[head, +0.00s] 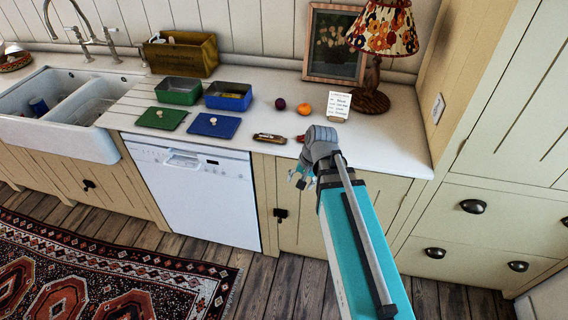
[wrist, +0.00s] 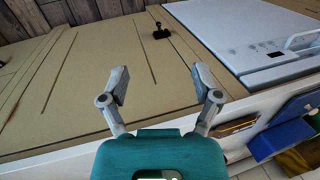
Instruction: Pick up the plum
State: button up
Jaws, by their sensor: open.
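The plum (head: 280,104) is a small, dark purple round fruit on the white countertop in the head view. It lies just left of an orange fruit (head: 305,109), with a small gap between them. My gripper (head: 299,178) is in front of the counter's front edge, nearer to me than the plum and apart from it. In the wrist view my gripper (wrist: 163,82) is open with nothing between its fingers, facing the cupboard front. The plum does not show in the wrist view.
Green (head: 180,91) and blue (head: 228,97) boxes stand left of the plum, their lids in front. A pocketknife (head: 269,138) lies near the counter edge. A note card (head: 337,105), lamp (head: 371,88) and picture frame (head: 333,44) stand right and behind. A sink (head: 70,141) is far left.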

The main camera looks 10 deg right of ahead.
jog(key=s+d+n+h, duration=0.3)
jog(key=s+d+n, duration=0.1)
jog(key=s, duration=0.1)
jog(key=shift+f+g, duration=0.3)
jog(key=shift+g, duration=0.1)
jog(key=c, duration=0.3)
jog(key=shift+c, duration=0.2)
